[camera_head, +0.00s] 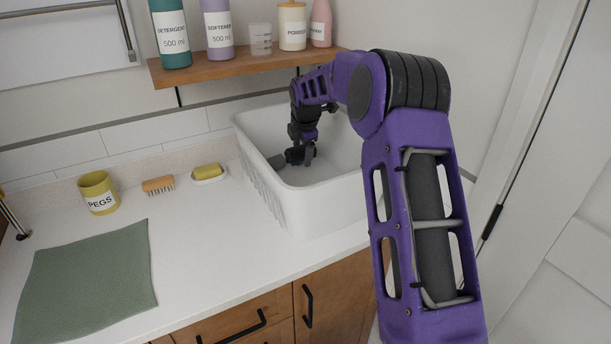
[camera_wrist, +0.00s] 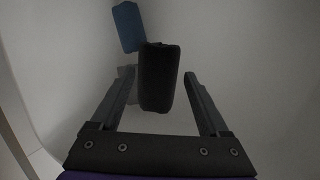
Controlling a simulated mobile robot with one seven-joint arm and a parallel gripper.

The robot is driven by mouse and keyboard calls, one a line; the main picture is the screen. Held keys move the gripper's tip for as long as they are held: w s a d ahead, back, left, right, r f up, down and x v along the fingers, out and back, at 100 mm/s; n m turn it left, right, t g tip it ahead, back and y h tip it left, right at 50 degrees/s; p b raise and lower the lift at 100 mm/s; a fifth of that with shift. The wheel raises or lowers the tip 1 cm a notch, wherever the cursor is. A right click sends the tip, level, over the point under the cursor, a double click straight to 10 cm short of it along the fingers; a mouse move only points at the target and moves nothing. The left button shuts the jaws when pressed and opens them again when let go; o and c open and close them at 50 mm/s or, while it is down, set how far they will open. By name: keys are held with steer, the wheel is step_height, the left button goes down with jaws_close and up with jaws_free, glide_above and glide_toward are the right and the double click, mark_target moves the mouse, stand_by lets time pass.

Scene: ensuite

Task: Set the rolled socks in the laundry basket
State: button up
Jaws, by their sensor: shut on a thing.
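In the wrist view, my gripper (camera_wrist: 160,74) is shut on a dark, rounded roll, the rolled socks (camera_wrist: 160,90), held between the fingertips. Pale basket walls surround it. A blue piece (camera_wrist: 128,26) lies just beyond the socks; what it is I cannot tell. In the head view a dark grey shape (camera_head: 276,161) shows left of the gripper; whether it is the socks is unclear.
A wooden shelf (camera_head: 225,68) with several bottles and jars hangs behind the basket. A yellow pegs cup (camera_head: 98,192), a brush (camera_head: 158,185), a sponge on a dish (camera_head: 208,172) and a green cloth (camera_head: 88,275) lie left. Counter between cloth and basket is clear.

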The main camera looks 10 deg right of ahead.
steer(key=shift+f, duration=3.6)
steer(key=shift+f, duration=0.15)
steer(key=o, duration=1.1)
steer(key=shift+s+r, duration=0.15)
steer(key=shift+r, duration=0.45)
steer(key=v, duration=1.1)
steer(key=shift+s+a+r, duration=0.1)
steer(key=shift+s, duration=0.05)
